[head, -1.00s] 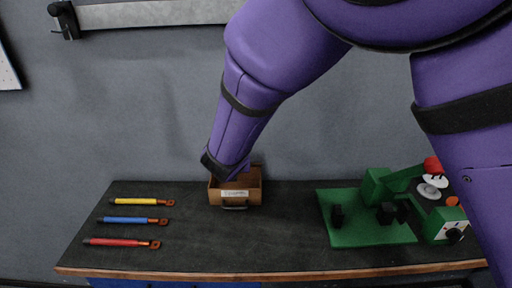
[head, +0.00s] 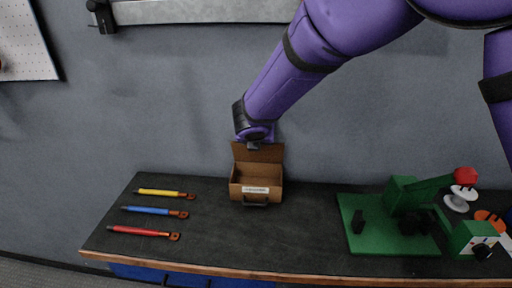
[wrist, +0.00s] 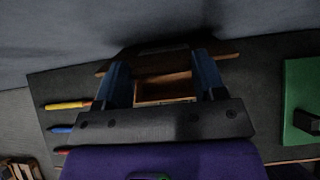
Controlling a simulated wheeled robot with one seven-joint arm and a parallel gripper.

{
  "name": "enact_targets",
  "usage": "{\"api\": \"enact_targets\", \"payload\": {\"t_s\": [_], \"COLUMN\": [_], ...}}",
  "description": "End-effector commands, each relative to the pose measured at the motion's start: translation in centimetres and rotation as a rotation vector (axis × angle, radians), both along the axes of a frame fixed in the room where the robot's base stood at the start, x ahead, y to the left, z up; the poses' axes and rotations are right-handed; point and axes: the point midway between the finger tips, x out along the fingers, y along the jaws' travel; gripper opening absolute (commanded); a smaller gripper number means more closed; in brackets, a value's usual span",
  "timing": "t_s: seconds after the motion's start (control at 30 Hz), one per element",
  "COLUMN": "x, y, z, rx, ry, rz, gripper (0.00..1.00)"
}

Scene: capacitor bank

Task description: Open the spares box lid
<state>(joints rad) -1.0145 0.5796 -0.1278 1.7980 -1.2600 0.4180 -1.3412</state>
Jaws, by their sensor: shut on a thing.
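The spares box (head: 237,188) is a small brown box at the back middle of the bench, with a white label and a dark handle on its front. Its lid (head: 270,154) stands raised at the back, roughly upright, and the inside of the box is exposed. My gripper (head: 254,146) is at the lid's top edge, shut on the lid. In the wrist view, the blue fingers of my gripper (wrist: 160,64) reach to the lid (wrist: 150,63), and part of the box's inside (wrist: 165,90) shows between them. The exact contact is dark and hard to see.
Yellow (head: 160,192), blue (head: 150,210) and red (head: 138,231) tools lie on the bench (head: 290,235) at left. A green fixture (head: 385,238) with a red-topped arm stands at right. The grey wall is close behind the box. The bench in front of the box is clear.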

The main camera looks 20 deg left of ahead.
Motion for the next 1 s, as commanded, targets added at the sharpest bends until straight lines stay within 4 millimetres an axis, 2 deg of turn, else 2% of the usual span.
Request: {"api": "enact_targets", "payload": {"t_s": [0.03,0.3,0.83,0.87,0.93,1.0], "x": [0.6,1.7,1.9,1.9,1.9,1.9], "y": [-0.1,0.2,0.2,0.2,0.3,0.3], "z": [0.2,0.5,0.5,0.5,0.5,0.5], "rx": [0.001,0.000,-0.002,-0.002,-0.002,-0.002], "ry": [-0.003,-0.002,-0.001,-0.001,-0.001,-0.001], "rz": [-0.005,-0.004,-0.004,-0.004,-0.004,-0.002], "gripper": [0.21,0.21,0.20,0.69,0.85,0.89]}}
